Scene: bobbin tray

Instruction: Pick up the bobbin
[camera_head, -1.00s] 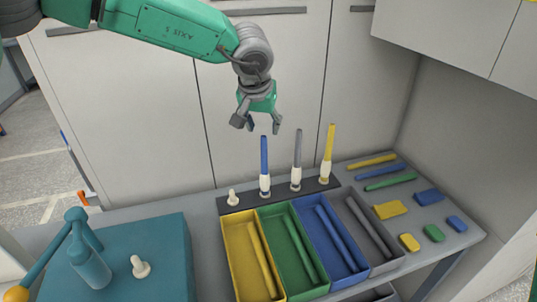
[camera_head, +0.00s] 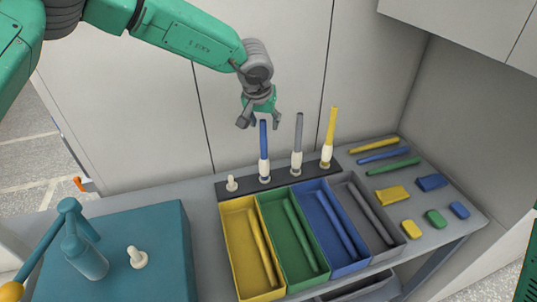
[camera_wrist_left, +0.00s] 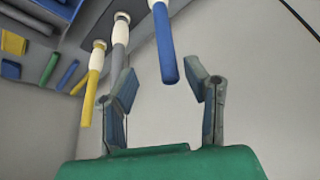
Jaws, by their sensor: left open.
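A dark rack (camera_head: 249,187) at the back of the table holds several upright white bobbins. One bobbin (camera_head: 264,168) carries a blue rod (camera_head: 263,139), one (camera_head: 297,160) a grey rod and one (camera_head: 327,155) a yellow rod. A short bare bobbin (camera_head: 232,183) stands at the rack's left end. Another bare bobbin (camera_head: 137,257) is on the teal block. My left gripper (camera_head: 260,124) is open and empty, pointing down around the blue rod's top. In the left wrist view the blue rod (camera_wrist_left: 165,45) appears between the fingertips (camera_wrist_left: 160,82); contact is not clear. My right gripper is not visible.
In front of the rack are yellow (camera_head: 231,254), green (camera_head: 272,243), blue (camera_head: 310,229) and grey (camera_head: 350,213) trays with rods inside. Loose rods and small blocks lie at the right. A teal block (camera_head: 165,225) with a teal fixture (camera_head: 85,250) stands at the left.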

